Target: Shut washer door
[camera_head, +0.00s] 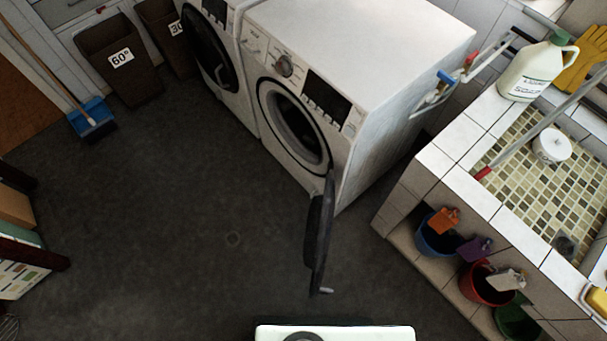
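The washer (370,70) is a white front-loader in the upper middle of the head view. Its round door opening (293,125) is uncovered and shows the drum. The dark washer door (319,235) stands open, swung out from the right side of the opening and seen nearly edge-on. A small light piece, perhaps its handle, shows at the door's lower end. My gripper is not in view. A white part with a dark round piece at the bottom edge appears to be my own body.
A second machine (208,55) with a dark door stands left of the washer. A tiled sink (470,190) with buckets beneath is at the right. Brown bins (120,75) and a blue dustpan (92,118) are at the upper left. The dark floor (190,220) left of the door is clear.

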